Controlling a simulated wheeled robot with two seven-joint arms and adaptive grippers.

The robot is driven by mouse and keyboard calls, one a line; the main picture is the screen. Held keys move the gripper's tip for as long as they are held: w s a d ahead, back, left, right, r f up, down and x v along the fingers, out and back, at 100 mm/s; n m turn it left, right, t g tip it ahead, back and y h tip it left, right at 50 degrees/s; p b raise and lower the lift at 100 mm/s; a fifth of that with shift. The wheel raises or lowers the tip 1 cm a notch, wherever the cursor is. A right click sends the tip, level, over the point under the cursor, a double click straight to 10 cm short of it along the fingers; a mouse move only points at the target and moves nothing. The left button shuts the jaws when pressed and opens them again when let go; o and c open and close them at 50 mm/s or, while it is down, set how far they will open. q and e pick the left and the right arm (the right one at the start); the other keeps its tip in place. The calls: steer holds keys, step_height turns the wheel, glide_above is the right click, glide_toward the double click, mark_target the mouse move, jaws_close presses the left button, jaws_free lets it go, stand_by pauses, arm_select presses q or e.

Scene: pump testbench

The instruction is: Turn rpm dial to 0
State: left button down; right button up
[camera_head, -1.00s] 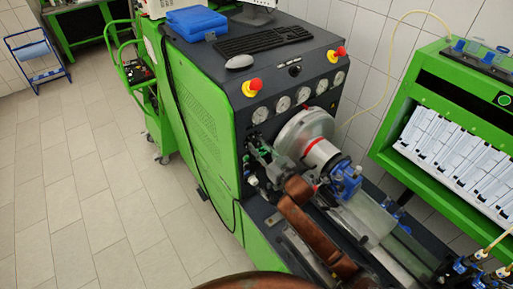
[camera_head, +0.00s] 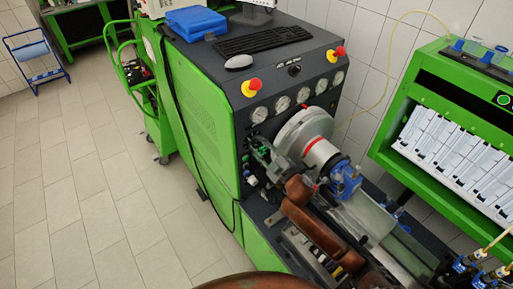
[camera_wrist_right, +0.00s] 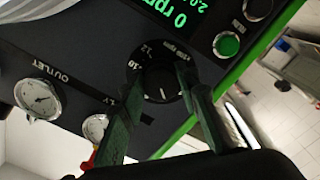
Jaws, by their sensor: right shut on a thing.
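The rpm dial (camera_wrist_right: 162,86) is a round black knob with a white pointer line and printed numbers around it, on the dark panel in the right wrist view. My right gripper (camera_wrist_right: 163,79) has its two dark green fingers on either side of the dial, shut on it. The green display (camera_wrist_right: 175,14) beside it reads "0 rpm", with more digits cut off at the edge. In the head view my right gripper (camera_head: 261,155) is at the front panel of the green testbench (camera_head: 203,118), and the dial is hidden there. My left gripper is not in view.
Outlet gauges (camera_wrist_right: 38,98) and a green button (camera_wrist_right: 228,45) sit near the dial. In the head view, a silver round housing (camera_head: 303,135) and a blue clamp (camera_head: 345,178) stand right of my gripper. Tiled floor (camera_head: 95,190) lies open at the left.

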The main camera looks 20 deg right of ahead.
steer(key=n, duration=0.7)
steer(key=shift+n+b, duration=0.3)
steer(key=n, duration=0.3)
steer(key=shift+n+y, duration=0.3)
steer(key=shift+a+n, duration=0.15)
steer(key=shift+n, duration=1.35)
steer(key=shift+s, duration=0.1)
steer(key=o, duration=1.2)
steer(key=shift+r, duration=0.1)
steer(key=shift+c, duration=0.2)
